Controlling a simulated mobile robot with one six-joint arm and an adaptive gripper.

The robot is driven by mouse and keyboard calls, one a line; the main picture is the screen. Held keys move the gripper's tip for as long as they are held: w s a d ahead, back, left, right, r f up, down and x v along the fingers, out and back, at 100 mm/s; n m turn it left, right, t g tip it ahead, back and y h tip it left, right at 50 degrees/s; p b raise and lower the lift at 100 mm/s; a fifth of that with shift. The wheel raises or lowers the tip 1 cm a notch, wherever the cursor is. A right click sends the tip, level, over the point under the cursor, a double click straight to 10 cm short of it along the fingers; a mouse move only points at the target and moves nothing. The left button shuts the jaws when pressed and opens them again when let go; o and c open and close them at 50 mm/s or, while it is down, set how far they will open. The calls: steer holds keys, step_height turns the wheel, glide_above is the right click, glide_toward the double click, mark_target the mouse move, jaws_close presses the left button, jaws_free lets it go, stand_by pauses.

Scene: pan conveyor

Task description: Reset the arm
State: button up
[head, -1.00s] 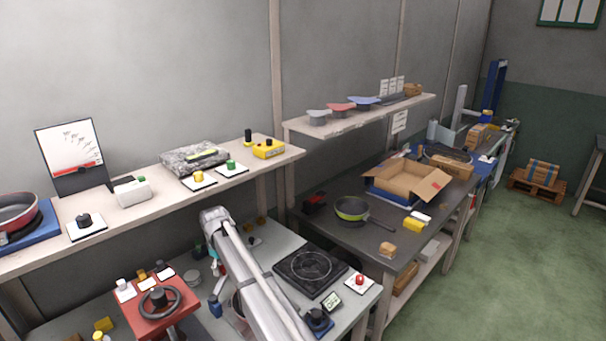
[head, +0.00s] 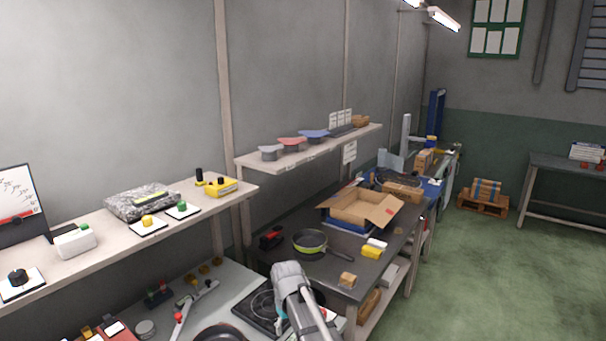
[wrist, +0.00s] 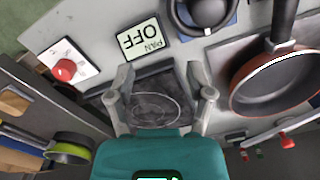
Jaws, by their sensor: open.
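My gripper (wrist: 161,82) is open and empty in the wrist view, its two fingers spread above a black hot plate (wrist: 152,112). The hot plate also shows in the head view (head: 256,312), partly behind my arm. A red-brown pan (wrist: 268,92) with a dark handle lies to the right of my fingers in the wrist view. The fingertips are hidden in the head view.
A green-rimmed pan (head: 310,242) and an open cardboard box (head: 362,209) stand on the dark table. A shelf (head: 108,232) runs along the wall on the left. A black knob (wrist: 207,10) lies past the fingers. Open green floor (head: 500,270) is at right.

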steer(key=s+d+m, duration=0.3)
steer(key=s+d, duration=0.4)
steer(key=d, duration=0.3)
steer(key=s+d+m, duration=0.3)
steer(key=s+d, duration=0.4)
steer(key=d, duration=0.4)
steer(key=shift+d+m, duration=0.15)
steer(key=shift+m, duration=0.15)
